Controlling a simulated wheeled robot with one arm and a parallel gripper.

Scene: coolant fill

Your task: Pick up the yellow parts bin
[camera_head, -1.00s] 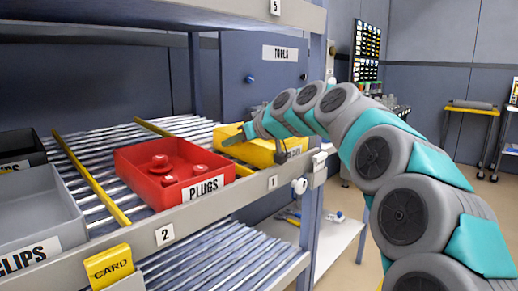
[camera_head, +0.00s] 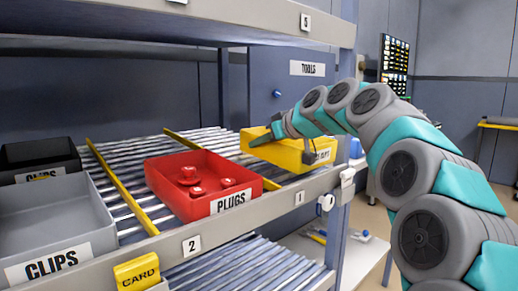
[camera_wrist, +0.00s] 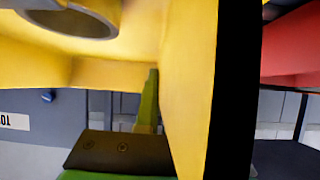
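The yellow parts bin (camera_head: 290,152) is at the right end of the roller shelf, beside the red PLUGS bin. In the wrist view the yellow bin's walls (camera_wrist: 185,90) fill the upper middle, very close. A dark finger part with two screws and a green strip (camera_wrist: 118,150) lies close by the wall. How the fingers sit on the wall, and whether they are closed on it, is unclear. The bin's front label is partly hidden.
The red PLUGS bin (camera_head: 160,178) holds red parts just left of the yellow bin. A grey CLIPS bin (camera_head: 60,232) and a black bin (camera_head: 38,160) stand further left. An upper shelf (camera_head: 240,30) hangs above. A post (camera_head: 345,200) stands at the right.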

